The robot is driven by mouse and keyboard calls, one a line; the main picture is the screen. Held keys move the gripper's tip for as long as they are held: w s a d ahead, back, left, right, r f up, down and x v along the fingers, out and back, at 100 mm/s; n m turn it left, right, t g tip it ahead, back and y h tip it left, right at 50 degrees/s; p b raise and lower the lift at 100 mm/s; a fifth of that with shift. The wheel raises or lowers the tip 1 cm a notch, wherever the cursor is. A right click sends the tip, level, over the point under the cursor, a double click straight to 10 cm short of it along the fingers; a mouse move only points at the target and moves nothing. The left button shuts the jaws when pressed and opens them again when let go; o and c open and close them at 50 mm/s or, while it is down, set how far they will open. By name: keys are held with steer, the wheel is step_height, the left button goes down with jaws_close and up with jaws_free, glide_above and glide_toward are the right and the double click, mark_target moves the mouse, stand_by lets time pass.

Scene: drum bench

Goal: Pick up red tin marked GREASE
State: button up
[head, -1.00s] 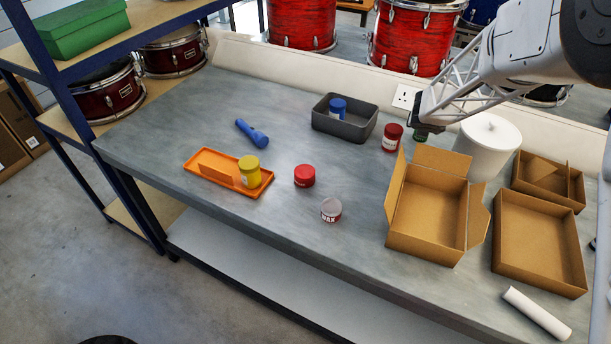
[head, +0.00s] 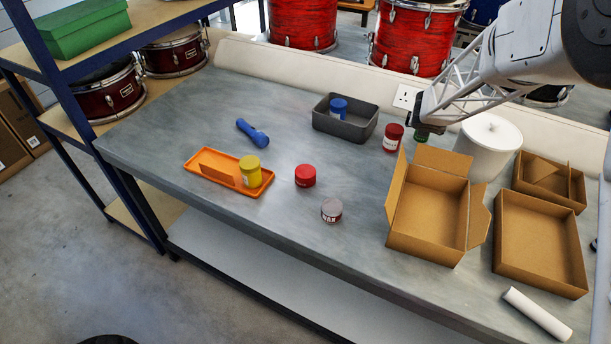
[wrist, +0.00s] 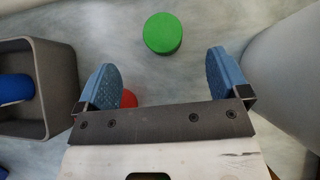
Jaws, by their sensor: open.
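Two red tins are on the bench, and I cannot read the word GREASE on either. One red tin (head: 393,138) with a pale label stands upright between the grey bin and my gripper. A shorter red tin (head: 305,175) stands in the middle of the bench. My gripper (head: 428,128) is open and empty above the bench, right of the labelled red tin. In the wrist view its blue-padded fingers (wrist: 175,80) are wide apart. A red tin (wrist: 129,99) shows there beside the left finger, partly hidden. A green tin (wrist: 162,33) lies ahead, between the finger lines.
A grey bin (head: 345,128) holds a blue tin (head: 338,106). A white canister (head: 487,145) stands close right of my gripper. Open cardboard boxes (head: 428,215) are at the right. A WAX tin (head: 331,211), orange tray (head: 213,180) with a yellow tin, and blue torch (head: 252,133) lie left.

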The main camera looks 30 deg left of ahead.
steer(key=shift+r, duration=0.15)
steer(key=shift+r, duration=2.35)
steer(key=s+a+n+t+y, duration=0.1)
steer(key=s+a, duration=0.7)
steer(key=s, duration=0.5)
steer(key=s+a+n+t+y, duration=0.1)
steer(key=s+a+t, duration=0.1)
steer(key=s+a, duration=0.8)
steer(key=s+a+n+t+y, duration=0.15)
steer(key=s+a, duration=0.45)
steer(key=s, duration=0.9)
glide_toward(304, 174)
steer(key=w, duration=0.3)
steer(key=shift+a+f+m+g, duration=0.25)
steer(key=shift+a+f+m, duration=0.1)
steer(key=shift+a+f, duration=0.05)
steer(key=shift+w, duration=0.1)
steer(key=shift+x, duration=1.3)
